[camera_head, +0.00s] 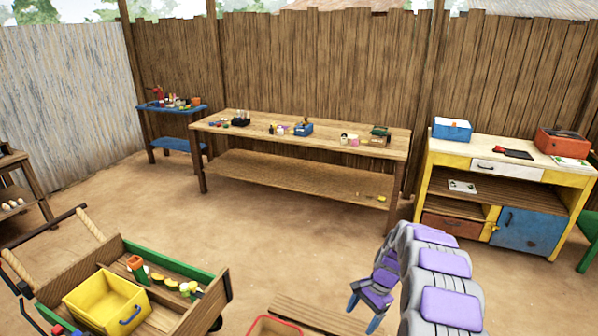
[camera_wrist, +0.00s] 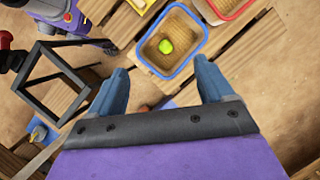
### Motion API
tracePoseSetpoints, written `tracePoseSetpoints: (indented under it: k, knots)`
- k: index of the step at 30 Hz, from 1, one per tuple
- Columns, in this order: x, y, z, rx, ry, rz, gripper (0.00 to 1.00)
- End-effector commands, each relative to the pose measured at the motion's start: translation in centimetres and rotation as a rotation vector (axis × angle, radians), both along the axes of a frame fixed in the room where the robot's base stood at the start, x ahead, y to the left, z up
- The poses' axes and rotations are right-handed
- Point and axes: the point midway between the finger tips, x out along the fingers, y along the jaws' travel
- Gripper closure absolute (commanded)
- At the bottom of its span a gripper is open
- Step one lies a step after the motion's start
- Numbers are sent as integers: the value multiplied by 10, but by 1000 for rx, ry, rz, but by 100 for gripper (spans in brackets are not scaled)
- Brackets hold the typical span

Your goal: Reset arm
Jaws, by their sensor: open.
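My gripper (camera_head: 363,314) hangs at the lower right of the head view, at the end of my purple and grey arm. Its two blue-grey fingers are spread apart, and nothing shows between them. In the wrist view my gripper (camera_wrist: 161,82) is also open and empty. Beyond its fingertips lies a blue-rimmed tray (camera_wrist: 156,26) on wooden slats, with a small yellow-green item (camera_wrist: 166,46) inside. I cannot tell the gap between the fingers and the tray.
A wooden cart with a yellow bin (camera_head: 108,303) stands at lower left. A red-rimmed tray (camera_head: 274,327) sits at the bottom edge by a slatted pallet (camera_head: 320,318). A long workbench (camera_head: 300,150) and a yellow cabinet (camera_head: 480,185) stand behind. Bare ground lies between.

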Motion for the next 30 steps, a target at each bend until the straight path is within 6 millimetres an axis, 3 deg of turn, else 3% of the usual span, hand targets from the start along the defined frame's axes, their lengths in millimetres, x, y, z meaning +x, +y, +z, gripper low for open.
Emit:
tracePoseSetpoints:
  k: [1, 6, 15, 24, 30]
  knots:
    - [-6, 6, 20, 0, -16, 34, 19]
    - [-35, 25, 68, -2, -46, 154, 19]
    - [-102, 49, 142, -18, -96, 358, 19]
    - [-184, 61, 195, -50, -134, 554, 19]
    - [-244, 64, 218, -75, -153, 677, 19]
